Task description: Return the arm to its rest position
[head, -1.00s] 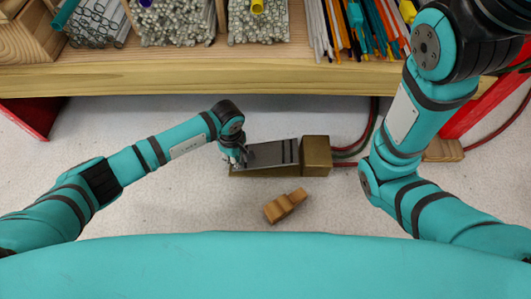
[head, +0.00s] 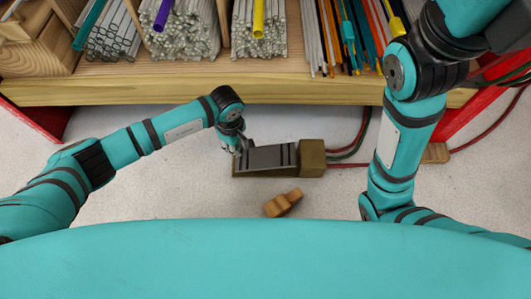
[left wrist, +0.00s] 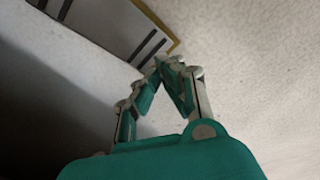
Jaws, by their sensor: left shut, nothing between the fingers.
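My left gripper (head: 233,146) hangs low over the floor, at the left end of the foot pedal (head: 267,158). In the left wrist view its fingers (left wrist: 168,62) meet at the tips with nothing between them. The pedal has a dark sloped plate with black stripes and a brass-coloured block at its right end. It also shows in the left wrist view (left wrist: 112,26), just beyond the fingertips; I cannot tell if they touch it. My right arm reaches up past the shelf edge at the right, and its gripper is outside the picture.
A wooden shelf (head: 200,91) runs across the back, with bundles of clear rods (head: 182,30) and coloured rods (head: 345,35) on it. A small wooden piece (head: 283,203) lies on the floor below the pedal. Red and green hoses (head: 350,150) run right of the pedal. Floor at left is clear.

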